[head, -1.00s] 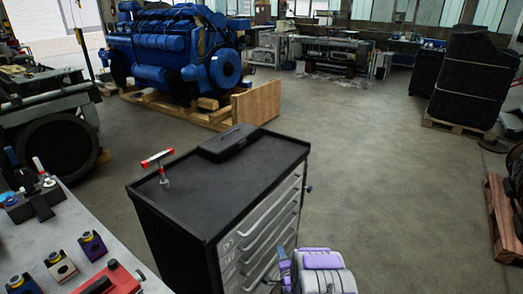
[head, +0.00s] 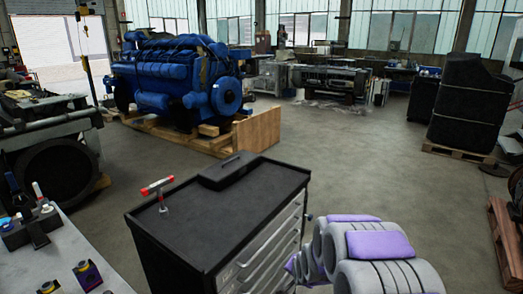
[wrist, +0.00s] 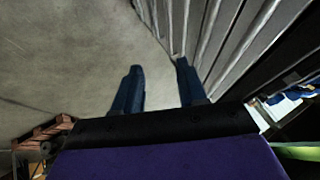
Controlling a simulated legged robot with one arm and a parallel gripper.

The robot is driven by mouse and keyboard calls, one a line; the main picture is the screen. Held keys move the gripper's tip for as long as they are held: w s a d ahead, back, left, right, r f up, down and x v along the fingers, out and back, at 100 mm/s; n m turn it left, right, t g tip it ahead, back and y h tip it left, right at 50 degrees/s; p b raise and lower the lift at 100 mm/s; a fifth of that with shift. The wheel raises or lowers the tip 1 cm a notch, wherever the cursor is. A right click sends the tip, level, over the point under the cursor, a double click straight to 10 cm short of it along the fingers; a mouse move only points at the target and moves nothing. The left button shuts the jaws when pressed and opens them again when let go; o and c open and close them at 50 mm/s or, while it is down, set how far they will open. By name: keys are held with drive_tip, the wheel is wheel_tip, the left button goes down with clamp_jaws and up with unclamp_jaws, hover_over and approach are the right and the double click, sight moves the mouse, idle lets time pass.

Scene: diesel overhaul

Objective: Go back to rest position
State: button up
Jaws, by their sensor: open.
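My gripper (wrist: 156,88) shows in the wrist view with its two dark blue fingers apart and nothing between them. Bare floor and the drawer fronts of the tool cabinet (wrist: 215,40) lie beyond the fingers. In the head view, my grey and purple arm is at the lower right, just right of the black tool cabinet (head: 235,215); the gripper itself is hidden there. A red-and-silver T-handled tool (head: 160,190) stands upright on the cabinet top. A black case (head: 240,170) lies at the cabinet's back edge.
A workbench (head: 75,255) with small blocks and tools is at the lower left. A blue engine (head: 175,75) sits on a wooden pallet behind. A black covered load (head: 468,100) stands on a pallet at right. The floor (head: 375,165) between is clear.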

drive_tip(key=s+d+r+n+g, duration=0.1)
drive_tip(key=s+r, duration=0.4)
drive_tip(key=s, duration=0.9)
drive_tip(key=s+r+n+g, duration=0.4)
drive_tip(key=s+r+g, duration=0.1)
drive_tip(key=s, duration=1)
drive_tip(key=s+d+r+n+g, duration=0.1)
drive_tip(key=s+r, duration=0.5)
drive_tip(key=s, duration=0.9)
drive_tip(key=shift+s+d+r+n+g+h, duration=0.25)
drive_tip(key=shift+n+g, duration=0.45)
drive_tip(key=shift+g, duration=0.4)
